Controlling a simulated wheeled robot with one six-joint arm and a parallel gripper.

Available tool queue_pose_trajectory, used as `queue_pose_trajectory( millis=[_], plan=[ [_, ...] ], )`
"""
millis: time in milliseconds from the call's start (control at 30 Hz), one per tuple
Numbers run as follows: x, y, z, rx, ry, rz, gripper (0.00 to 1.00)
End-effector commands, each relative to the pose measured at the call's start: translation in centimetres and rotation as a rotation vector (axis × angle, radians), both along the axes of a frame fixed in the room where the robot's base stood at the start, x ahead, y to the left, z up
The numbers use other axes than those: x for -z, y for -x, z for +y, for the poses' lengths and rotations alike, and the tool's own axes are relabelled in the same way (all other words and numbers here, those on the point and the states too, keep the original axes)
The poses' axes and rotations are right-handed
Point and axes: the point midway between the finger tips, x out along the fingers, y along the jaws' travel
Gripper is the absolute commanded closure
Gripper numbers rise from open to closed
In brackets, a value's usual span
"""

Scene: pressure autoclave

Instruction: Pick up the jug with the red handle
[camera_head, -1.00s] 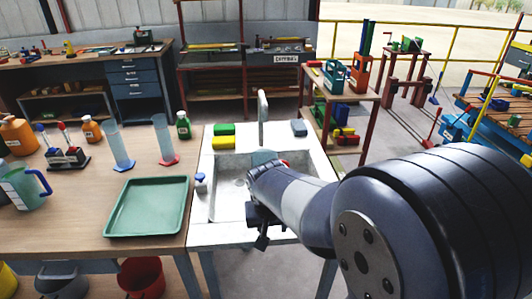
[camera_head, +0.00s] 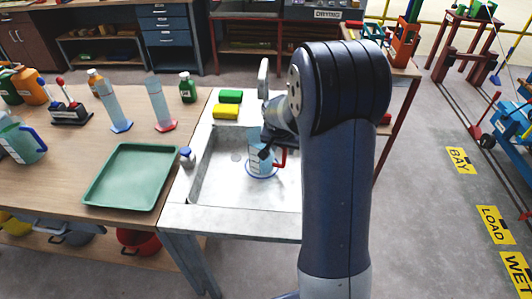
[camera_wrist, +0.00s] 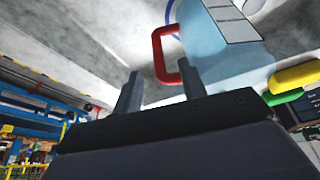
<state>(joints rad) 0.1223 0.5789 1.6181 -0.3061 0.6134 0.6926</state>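The jug with the red handle (camera_head: 260,163) stands in the sink in the head view. It is pale blue and see-through with a white label, and its red handle (camera_head: 281,158) faces right. My gripper (camera_head: 267,143) is at the jug's upper part, partly hidden by my arm. In the wrist view the jug (camera_wrist: 225,55) fills the upper right, and its red handle (camera_wrist: 160,45) shows just beyond the fingertips. My gripper (camera_wrist: 158,70) is open there, its two fingers apart. The handle's near end lies close to the right finger; I cannot tell whether they touch.
The sink (camera_head: 225,201) has raised walls around the jug. A green tray (camera_head: 133,177) and another jug, with a blue handle (camera_head: 22,142), are on the bench at left.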

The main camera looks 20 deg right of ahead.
Motion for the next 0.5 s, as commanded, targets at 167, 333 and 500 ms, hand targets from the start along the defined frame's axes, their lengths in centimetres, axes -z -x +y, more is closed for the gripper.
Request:
queue_pose_trajectory(
  millis=[167, 333, 500],
  plan=[
    [0.8, -0.2, -0.2, 0.000, 0.000, 0.001, 0.60],
    [2.7, -0.7, -0.7, 0.000, 0.000, 0.005, 0.60],
    [4.5, -1.3, -1.1, -0.001, 0.000, 0.001, 0.60]
  ],
)
